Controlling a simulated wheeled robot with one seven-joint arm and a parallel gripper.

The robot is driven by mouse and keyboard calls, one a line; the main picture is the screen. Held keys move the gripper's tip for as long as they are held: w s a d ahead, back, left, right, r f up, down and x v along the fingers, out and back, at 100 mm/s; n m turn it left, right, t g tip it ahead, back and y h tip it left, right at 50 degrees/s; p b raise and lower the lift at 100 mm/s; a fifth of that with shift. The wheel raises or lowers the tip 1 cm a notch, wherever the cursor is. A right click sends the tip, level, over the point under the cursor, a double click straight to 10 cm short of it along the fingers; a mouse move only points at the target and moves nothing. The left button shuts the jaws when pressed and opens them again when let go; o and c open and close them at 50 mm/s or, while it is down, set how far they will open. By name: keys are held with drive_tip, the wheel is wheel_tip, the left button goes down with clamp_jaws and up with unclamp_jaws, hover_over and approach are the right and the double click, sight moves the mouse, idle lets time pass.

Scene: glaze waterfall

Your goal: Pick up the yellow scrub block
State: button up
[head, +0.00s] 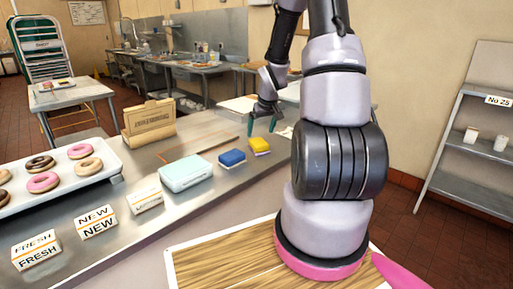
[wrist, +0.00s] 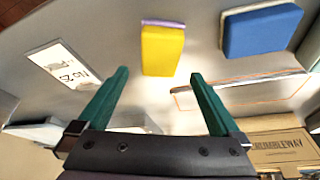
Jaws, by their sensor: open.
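The yellow scrub block (head: 259,145) lies on the steel counter, to the right of a blue block (head: 232,158) in the head view. In the wrist view the yellow scrub block (wrist: 162,50) is ahead of the fingertips, roughly centred between them, with a purple layer along its far edge. My gripper (head: 263,124) is above the counter just behind the block in the head view. In the wrist view my gripper (wrist: 158,75) shows two green fingers spread apart with nothing between them. The block appears apart from both fingers.
The blue block (wrist: 262,30) lies beside the yellow one. A pale blue box (head: 186,173), a donut tray (head: 112,165) and label cards (head: 96,222) stand on the counter to the left. A cardboard box (head: 149,122) stands behind. A white card (wrist: 57,65) lies near the block.

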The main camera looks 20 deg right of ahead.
sight(259, 141)
drive_tip(key=x, duration=0.7)
drive_tip(key=shift+s, duration=0.15)
drive_tip(key=c, duration=1.4)
wheel_tip(259, 141, up, 10)
